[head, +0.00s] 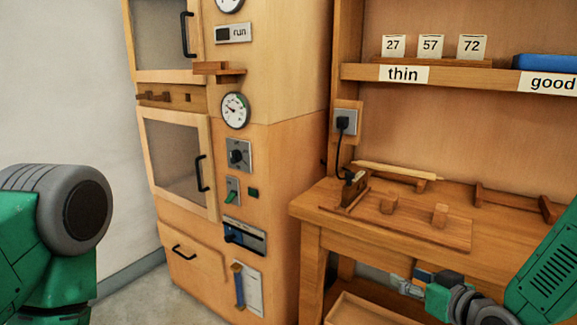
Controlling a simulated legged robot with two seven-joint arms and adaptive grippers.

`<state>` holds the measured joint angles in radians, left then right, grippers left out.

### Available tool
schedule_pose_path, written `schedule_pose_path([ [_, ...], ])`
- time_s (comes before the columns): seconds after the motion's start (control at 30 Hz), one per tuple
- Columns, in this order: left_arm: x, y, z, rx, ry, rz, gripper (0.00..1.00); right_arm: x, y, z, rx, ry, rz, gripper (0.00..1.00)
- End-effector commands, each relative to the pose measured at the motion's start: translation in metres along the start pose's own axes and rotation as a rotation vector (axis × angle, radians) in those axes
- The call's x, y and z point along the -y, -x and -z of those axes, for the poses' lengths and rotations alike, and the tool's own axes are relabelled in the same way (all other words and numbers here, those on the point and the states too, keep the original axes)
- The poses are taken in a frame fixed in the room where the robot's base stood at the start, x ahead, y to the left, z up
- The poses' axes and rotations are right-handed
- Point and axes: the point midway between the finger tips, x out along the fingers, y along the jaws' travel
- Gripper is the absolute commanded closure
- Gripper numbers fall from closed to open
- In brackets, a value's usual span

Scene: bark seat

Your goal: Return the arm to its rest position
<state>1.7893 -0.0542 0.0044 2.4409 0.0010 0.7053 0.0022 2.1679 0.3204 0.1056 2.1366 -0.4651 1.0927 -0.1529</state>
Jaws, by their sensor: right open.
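My right arm comes in from the lower right, green with grey wrist joints. Its gripper (410,288) is small in the view, below the front edge of the wooden workbench (315,212). Its jaws are open, and I see nothing held between them. My left arm shows at the left edge as a green link with a round dark grey joint; its gripper is out of view.
A tall wooden cabinet (285,170) with glazed doors, gauges and switches stands at centre left. A plugged-in tool (352,190) stands on a board (400,222) with small blocks on the bench. A shelf (460,78) above holds number cards. Floor shows at lower left.

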Motion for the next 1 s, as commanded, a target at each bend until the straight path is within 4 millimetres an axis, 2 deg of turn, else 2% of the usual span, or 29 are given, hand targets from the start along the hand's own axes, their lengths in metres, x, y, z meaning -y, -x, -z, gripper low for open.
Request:
schedule_pose_path([
  [0.03, 0.000, 0.001, 0.000, 0.000, 0.000, 0.000, 1.00, 0.005, 0.004, -0.021, 0.059, -0.011, -0.003, 0.55],
  [0.17, 0.000, 0.003, 0.000, 0.000, -0.001, 0.000, 1.00, 0.018, 0.021, -0.080, 0.228, -0.046, -0.018, 0.55],
  [0.27, 0.000, 0.004, 0.000, 0.000, -0.001, 0.000, 1.00, 0.031, 0.049, -0.139, 0.408, -0.078, -0.042, 0.55],
  [0.3, 0.000, 0.005, 0.000, 0.000, -0.001, 0.000, 1.00, 0.037, 0.065, -0.165, 0.493, -0.092, -0.057, 0.55],
  [0.37, 0.000, 0.007, 0.000, 0.000, -0.001, 0.000, 1.00, 0.045, 0.093, -0.201, 0.620, -0.111, -0.082, 0.55],
  [0.4, 0.000, 0.007, 0.001, 0.000, -0.001, 0.000, 1.00, 0.049, 0.113, -0.223, 0.701, -0.122, -0.100, 0.55],
  [0.5, 0.000, 0.009, 0.001, 0.000, 0.000, 0.000, 1.00, 0.057, 0.163, -0.267, 0.884, -0.144, -0.149, 0.55],
  [0.6, 0.000, 0.010, 0.001, 0.000, 0.000, 0.000, 1.00, 0.063, 0.207, -0.295, 1.026, -0.159, -0.194, 0.55],
  [0.7, 0.000, 0.011, 0.001, 0.000, 0.000, 0.000, 1.00, 0.065, 0.236, -0.310, 1.116, -0.165, -0.228, 0.55],
  [0.8, 0.000, 0.011, 0.001, 0.000, -0.001, 0.000, 1.00, 0.066, 0.251, -0.317, 1.161, -0.169, -0.246, 0.55],
  [1.0, 0.000, 0.011, 0.001, 0.000, -0.001, 0.000, 1.00, 0.067, 0.254, -0.318, 1.169, -0.170, -0.251, 0.55],
])
